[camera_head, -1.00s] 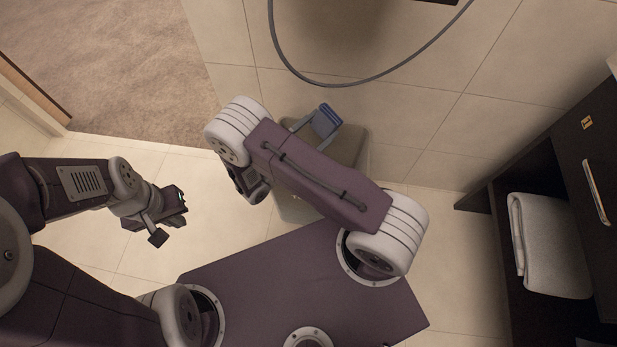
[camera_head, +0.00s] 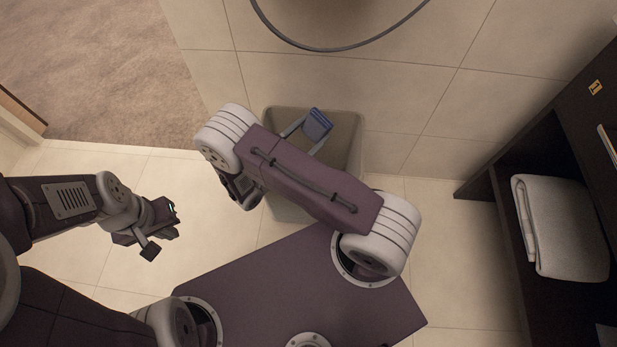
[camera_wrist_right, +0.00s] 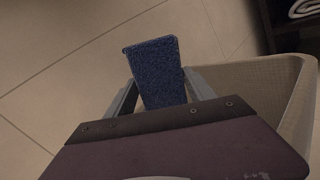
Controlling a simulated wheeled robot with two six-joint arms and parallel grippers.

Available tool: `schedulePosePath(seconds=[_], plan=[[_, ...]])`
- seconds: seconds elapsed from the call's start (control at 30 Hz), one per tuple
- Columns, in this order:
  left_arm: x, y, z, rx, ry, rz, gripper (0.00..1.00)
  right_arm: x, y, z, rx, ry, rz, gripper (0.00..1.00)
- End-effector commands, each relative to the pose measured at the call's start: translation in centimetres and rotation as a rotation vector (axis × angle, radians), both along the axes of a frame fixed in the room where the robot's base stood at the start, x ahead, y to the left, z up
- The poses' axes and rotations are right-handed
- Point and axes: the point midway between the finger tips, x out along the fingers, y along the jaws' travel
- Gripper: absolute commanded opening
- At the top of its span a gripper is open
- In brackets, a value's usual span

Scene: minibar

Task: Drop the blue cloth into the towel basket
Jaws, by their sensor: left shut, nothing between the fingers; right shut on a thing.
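The blue cloth (camera_head: 317,124) is held in my right gripper (camera_head: 307,134), over the towel basket (camera_head: 347,150) as seen from the head. The basket is a beige bin against the tiled wall, partly hidden behind my right arm. In the right wrist view the folded cloth (camera_wrist_right: 154,72) stands between the two grey fingers, and the basket's rim (camera_wrist_right: 288,88) shows to the right. I cannot tell the cloth's exact height over the basket. My left gripper (camera_head: 172,222) is shut and empty, above the floor at left.
A dark cabinet at right holds a folded white towel (camera_head: 560,228) on its open shelf. A hose (camera_head: 330,49) hangs on the wall above the basket. Open tiled floor (camera_head: 110,195) lies at left, with brown carpet (camera_head: 100,80) beyond.

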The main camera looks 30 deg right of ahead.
Motion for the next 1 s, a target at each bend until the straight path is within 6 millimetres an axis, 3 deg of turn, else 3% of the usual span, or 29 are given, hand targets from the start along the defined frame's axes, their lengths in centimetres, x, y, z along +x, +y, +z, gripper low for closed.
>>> schedulePosePath(seconds=[0.13,0.17,0.23,0.57,1.0], plan=[[0.0,0.0,0.2,0.000,0.000,0.000,0.00,0.0,0.0,0.2,0.000,0.000,0.000,0.00],[0.0,0.0,0.2,0.000,0.000,0.000,0.00,0.0,0.0,0.2,0.000,0.000,0.000,0.68],[0.0,0.0,0.2,0.000,0.000,0.000,0.00,0.0,0.0,0.2,0.000,0.000,0.000,0.88],[0.0,0.0,0.3,0.000,0.000,0.000,0.00,0.0,0.2,0.2,0.000,0.000,0.001,0.88],[0.0,0.0,3.4,0.000,0.000,0.000,0.00,-3.0,7.7,-0.1,0.000,-0.001,0.003,0.88]])
